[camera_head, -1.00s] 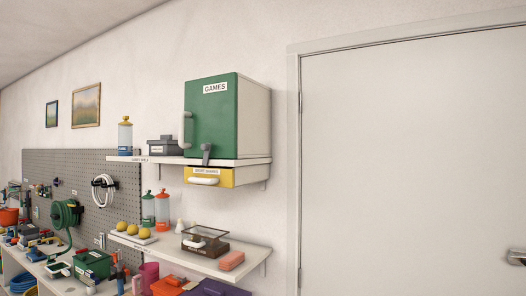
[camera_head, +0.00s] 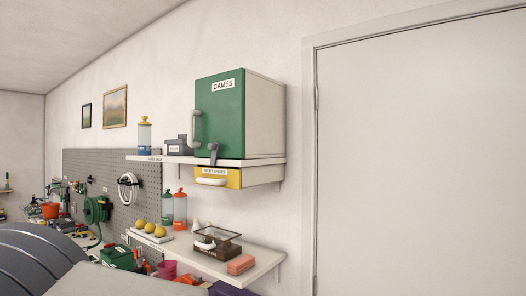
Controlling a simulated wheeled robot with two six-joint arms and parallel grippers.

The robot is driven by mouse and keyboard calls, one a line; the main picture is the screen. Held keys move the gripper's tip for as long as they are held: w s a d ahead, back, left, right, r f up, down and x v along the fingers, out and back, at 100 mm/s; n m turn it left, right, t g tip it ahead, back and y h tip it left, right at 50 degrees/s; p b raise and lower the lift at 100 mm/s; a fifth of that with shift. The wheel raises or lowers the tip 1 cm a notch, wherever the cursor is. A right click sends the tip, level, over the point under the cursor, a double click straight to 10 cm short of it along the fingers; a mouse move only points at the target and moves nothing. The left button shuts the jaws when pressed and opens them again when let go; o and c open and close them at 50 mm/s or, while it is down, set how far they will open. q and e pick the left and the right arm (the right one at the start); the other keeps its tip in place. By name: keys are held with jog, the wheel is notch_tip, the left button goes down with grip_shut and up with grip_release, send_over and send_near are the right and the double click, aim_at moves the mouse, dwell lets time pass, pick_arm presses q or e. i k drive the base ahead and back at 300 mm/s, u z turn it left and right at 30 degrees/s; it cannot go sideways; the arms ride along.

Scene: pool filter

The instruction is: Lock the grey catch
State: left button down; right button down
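The grey catch (camera_head: 214,152) is a small dark grey lever at the lower edge of the green GAMES cabinet door (camera_head: 220,118), just above the yellow drawer (camera_head: 233,178). It stands roughly upright, its top leaning slightly right. The green door looks closed and has a pale vertical handle (camera_head: 195,127) on its left side. Neither of my grippers shows in the head view.
The cabinet stands on the upper white shelf (camera_head: 170,158) beside a grey box (camera_head: 179,146) and a bottle (camera_head: 144,134). A lower shelf (camera_head: 262,266) holds yellow balls, bottles and a brown clear-lidded box (camera_head: 218,242). A white door (camera_head: 420,160) fills the right side.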

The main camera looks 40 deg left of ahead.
aim_at(214, 147)
jog(key=z, duration=0.15)
jog(key=i, duration=0.65)
jog(key=u, duration=0.8)
jog(key=i, duration=0.55)
jog(key=u, duration=0.65)
